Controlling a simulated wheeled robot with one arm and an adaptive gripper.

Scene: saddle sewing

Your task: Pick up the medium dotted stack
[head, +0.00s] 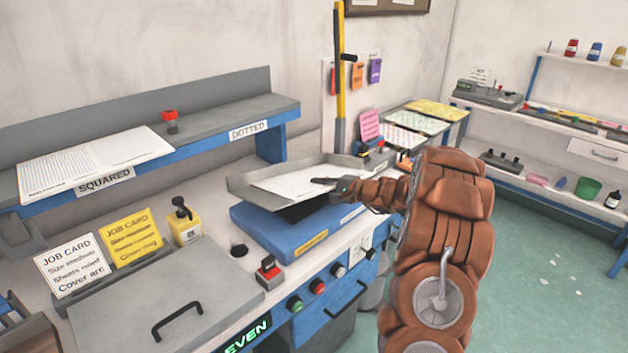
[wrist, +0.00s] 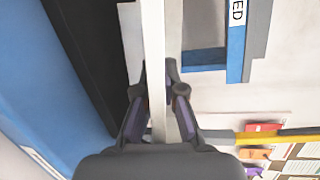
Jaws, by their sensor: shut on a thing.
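A white paper stack (head: 290,183) is at the grey metal tray (head: 243,190) on the blue machine in the middle of the bench. My gripper (head: 332,182) reaches in from the right and is shut on the stack's right edge. In the wrist view the stack (wrist: 153,50) is a thin pale band seen edge-on between the two fingers of my gripper (wrist: 158,100). I cannot make out dots on it or whether it is clear of the tray. The shelf part labelled DOTTED (head: 248,130) holds no paper.
White sheets (head: 90,165) lie on the SQUARED part of the shelf, with a red-knobbed item (head: 170,122) beside them. A yellow post (head: 340,75) stands behind the tray.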

